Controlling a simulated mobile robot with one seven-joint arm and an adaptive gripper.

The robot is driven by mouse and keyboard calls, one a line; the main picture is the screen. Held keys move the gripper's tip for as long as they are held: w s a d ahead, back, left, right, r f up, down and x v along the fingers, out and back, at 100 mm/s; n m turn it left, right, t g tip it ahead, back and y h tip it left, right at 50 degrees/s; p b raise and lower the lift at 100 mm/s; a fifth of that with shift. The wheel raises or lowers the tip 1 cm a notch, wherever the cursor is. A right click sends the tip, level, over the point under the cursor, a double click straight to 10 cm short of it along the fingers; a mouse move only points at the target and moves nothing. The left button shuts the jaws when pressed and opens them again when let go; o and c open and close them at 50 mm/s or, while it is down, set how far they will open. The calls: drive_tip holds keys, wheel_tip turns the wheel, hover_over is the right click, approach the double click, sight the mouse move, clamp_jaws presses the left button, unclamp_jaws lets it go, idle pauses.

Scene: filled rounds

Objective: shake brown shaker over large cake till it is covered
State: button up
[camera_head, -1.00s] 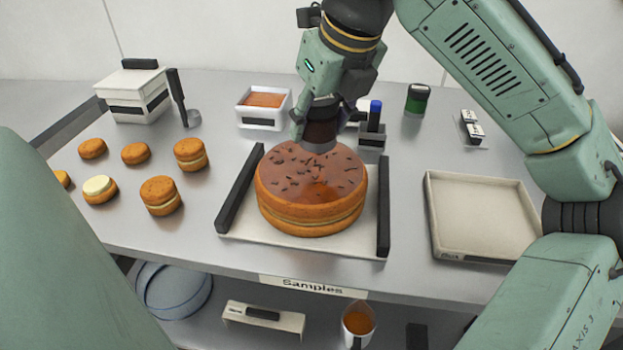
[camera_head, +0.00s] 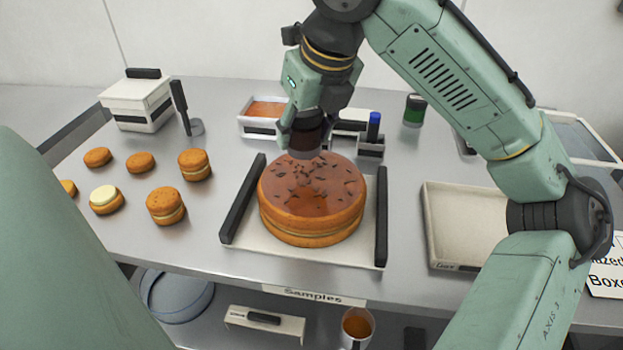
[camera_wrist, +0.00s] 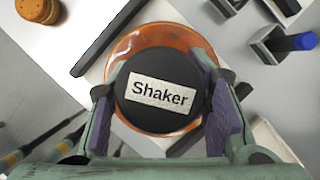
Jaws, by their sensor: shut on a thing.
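The large cake (camera_head: 311,205) has an orange-brown glazed top with dark flecks scattered over it, thicker towards the back. It sits on a white board (camera_head: 300,256) with black handles at both sides. My gripper (camera_head: 303,135) is shut on the brown shaker (camera_head: 305,142) and holds it over the back left part of the cake top. In the wrist view, the shaker's black end labelled "Shaker" (camera_wrist: 158,92) faces the camera between both fingers, with the cake's orange top (camera_wrist: 150,40) around it. The shaker's lower end faces the cake; its openings are hidden.
Small cakes (camera_head: 166,206) stand on the left of the counter. A white lidded box (camera_head: 137,103), an orange-filled tub (camera_head: 265,108), a blue-capped item (camera_head: 374,127) and a green jar (camera_head: 414,110) stand behind. An empty tray (camera_head: 464,222) lies right.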

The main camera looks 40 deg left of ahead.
drive_tip(key=shift+d, duration=1.5)
drive_tip(key=shift+a+p, duration=0.65)
drive_tip(key=shift+a, duration=0.85)
drive_tip(key=shift+d, duration=1.5)
drive_tip(key=shift+a+r+p, duration=0.1)
drive_tip(key=shift+a+p, duration=0.35)
drive_tip(key=shift+a, duration=1.1)
drive_tip(key=shift+r, duration=2.4)
drive_tip(key=shift+f, duration=0.1)
